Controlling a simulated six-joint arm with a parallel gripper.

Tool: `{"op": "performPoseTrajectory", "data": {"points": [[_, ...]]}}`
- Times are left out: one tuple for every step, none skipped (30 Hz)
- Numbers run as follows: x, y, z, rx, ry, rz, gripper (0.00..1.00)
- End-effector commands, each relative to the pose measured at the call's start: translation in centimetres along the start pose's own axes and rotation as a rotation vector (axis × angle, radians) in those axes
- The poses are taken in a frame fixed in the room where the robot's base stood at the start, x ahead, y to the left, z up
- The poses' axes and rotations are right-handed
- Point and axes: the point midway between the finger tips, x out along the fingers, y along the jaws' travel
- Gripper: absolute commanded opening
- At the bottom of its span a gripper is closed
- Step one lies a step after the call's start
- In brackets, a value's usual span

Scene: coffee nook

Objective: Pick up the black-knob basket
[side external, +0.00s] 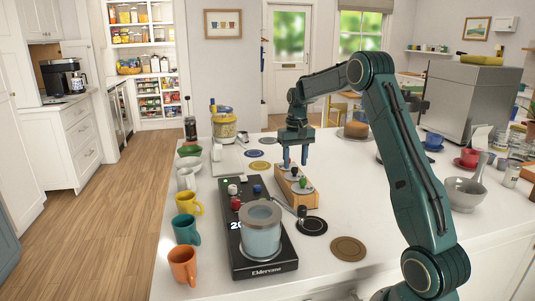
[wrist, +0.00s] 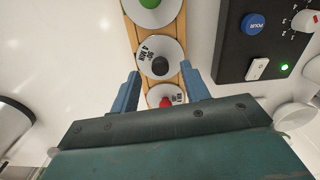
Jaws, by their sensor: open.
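The black-knob basket (wrist: 160,66) shows in the wrist view as a round pale disc with a black knob and dark lettering, seated in a wooden rack. In the side view it is small in the rack (side external: 309,200) and hard to make out. The green-knob basket (wrist: 152,8) and the red-knob basket (wrist: 166,102) sit on either side of it in the same row. My gripper (side external: 296,165) is open and empty, pointing down over the rack. In the wrist view its two blue fingers (wrist: 161,77) flank the row, with the black knob seen between and just beyond their tips.
Orange (side external: 183,265), teal (side external: 186,230) and yellow (side external: 189,203) mugs line the left edge. Flat coasters (side external: 348,249) lie nearby. A grey mortar (side external: 462,195) stands at right.

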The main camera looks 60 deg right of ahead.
Motion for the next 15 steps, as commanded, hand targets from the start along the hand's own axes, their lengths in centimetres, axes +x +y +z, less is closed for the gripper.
{"op": "performPoseTrajectory", "data": {"points": [[0.7,0.0,0.0,0.000,-0.002,0.000,0.46],[1.0,0.0,0.1,0.000,-0.003,0.000,0.46],[1.4,0.0,0.0,0.000,-0.003,0.000,0.46],[1.6,0.0,0.0,0.000,-0.001,0.000,0.46],[1.9,0.0,0.0,0.000,-0.001,0.000,0.46],[2.1,0.0,0.0,0.000,-0.001,0.000,0.46],[2.2,0.0,0.0,0.000,0.000,0.000,0.46],[2.3,0.0,0.0,0.000,0.000,0.000,0.46],[2.3,0.0,0.0,0.000,0.000,0.000,0.46],[2.3,0.0,0.0,0.000,0.000,0.000,0.46],[2.3,0.0,0.0,0.000,0.001,0.000,0.46],[2.3,0.0,0.0,0.000,0.001,0.000,0.46],[2.3,0.0,0.0,0.000,0.001,0.000,0.46],[2.3,0.0,0.0,0.000,0.001,0.000,0.46],[2.3,0.0,0.0,0.000,0.001,0.000,0.46]]}}
